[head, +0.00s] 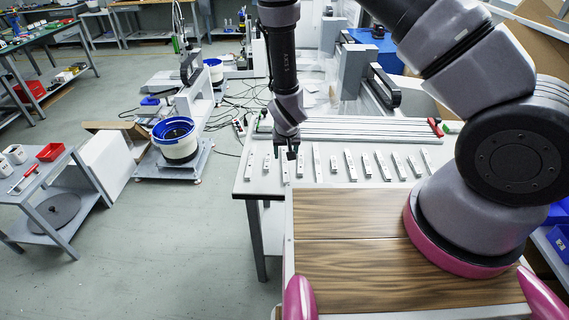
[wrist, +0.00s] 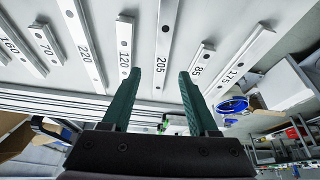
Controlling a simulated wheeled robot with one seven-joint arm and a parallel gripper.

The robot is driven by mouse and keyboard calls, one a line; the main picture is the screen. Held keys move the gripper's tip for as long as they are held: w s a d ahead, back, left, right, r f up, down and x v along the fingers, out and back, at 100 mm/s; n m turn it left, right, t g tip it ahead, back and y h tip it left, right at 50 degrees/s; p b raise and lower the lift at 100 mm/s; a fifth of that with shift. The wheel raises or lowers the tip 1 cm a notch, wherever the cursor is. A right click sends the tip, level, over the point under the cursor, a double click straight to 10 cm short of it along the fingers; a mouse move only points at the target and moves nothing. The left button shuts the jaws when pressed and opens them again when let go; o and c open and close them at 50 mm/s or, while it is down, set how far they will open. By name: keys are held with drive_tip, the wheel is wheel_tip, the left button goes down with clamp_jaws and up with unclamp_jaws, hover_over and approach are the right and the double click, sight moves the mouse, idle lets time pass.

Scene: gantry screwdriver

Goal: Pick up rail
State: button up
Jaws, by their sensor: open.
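Several narrow white rails lie side by side on the pale table, each with dark holes and a printed number. In the wrist view the rail marked 205 (wrist: 166,35) runs between my two green fingers. The rail marked 120 (wrist: 124,42) is beside the left finger, and the rail marked 85 (wrist: 200,62) is to the right. My gripper (wrist: 159,80) is open and empty, pointing at the rails. In the head view my gripper (head: 286,150) hangs over the left part of the row, above the third rail (head: 285,171). Its exact height is hard to tell.
Further rails (head: 365,164) continue to the right along the table (head: 240,184). Long aluminium profiles (head: 360,130) lie behind the row. A wooden top (head: 340,265) is nearer me. A white and blue bucket (head: 178,146) stands on a platform to the left.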

sight(285, 161)
drive_tip(key=x, duration=0.4)
drive_tip(key=shift+f, duration=0.3)
drive_tip(key=shift+c, duration=0.3)
clamp_jaws()
drive_tip(key=shift+a+r, duration=0.1)
idle(0.8)
